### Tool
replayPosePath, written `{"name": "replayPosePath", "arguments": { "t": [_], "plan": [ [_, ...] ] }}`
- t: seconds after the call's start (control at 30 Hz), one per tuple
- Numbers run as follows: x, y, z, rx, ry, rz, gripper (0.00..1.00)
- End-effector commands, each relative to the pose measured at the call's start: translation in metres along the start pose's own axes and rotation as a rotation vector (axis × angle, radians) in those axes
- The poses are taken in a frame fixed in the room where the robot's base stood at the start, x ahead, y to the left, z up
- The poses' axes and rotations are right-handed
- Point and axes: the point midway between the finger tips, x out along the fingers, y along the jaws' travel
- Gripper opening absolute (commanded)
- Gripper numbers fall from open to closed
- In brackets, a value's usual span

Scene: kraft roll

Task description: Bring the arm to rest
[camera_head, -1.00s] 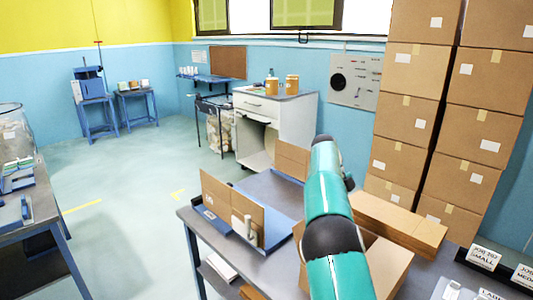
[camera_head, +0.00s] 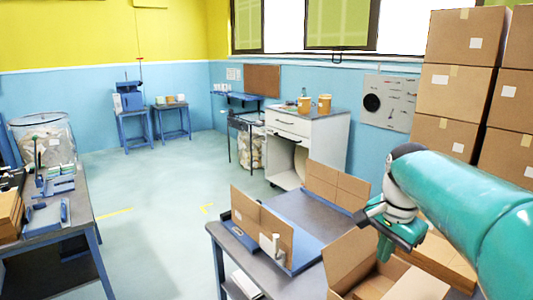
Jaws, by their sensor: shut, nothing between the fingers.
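My teal arm (camera_head: 470,205) reaches in from the right edge of the view. My gripper (camera_head: 385,248) hangs at its end, pointing down, above the open cardboard box on the table. The fingers are shut and hold nothing that I can see. The wrist is dark and grey where it meets the teal link. Part of the box and the stacked cartons are hidden behind the arm.
The grey table (camera_head: 295,207) carries an open cardboard box (camera_head: 350,262), a blue board with upright cardboard (camera_head: 262,225) and flat cardboard. Tall carton stacks (camera_head: 455,92) stand at the right. A second bench (camera_head: 82,215) is at left, with open floor between.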

Motion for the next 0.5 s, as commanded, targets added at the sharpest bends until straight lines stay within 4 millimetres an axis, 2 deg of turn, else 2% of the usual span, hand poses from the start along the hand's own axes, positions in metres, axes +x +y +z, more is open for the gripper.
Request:
{"name": "replayPosePath", "arguments": {
  "t": [0.03,0.23,0.5],
  "plan": [
    [-0.004,0.009,0.015,-0.074,0.01,-0.03,0.0],
    [-0.004,0.038,0.072,-0.4,0.077,-0.123,0.0],
    [0.017,0.082,0.14,-0.822,0.224,-0.191,0.0]
  ]
}}
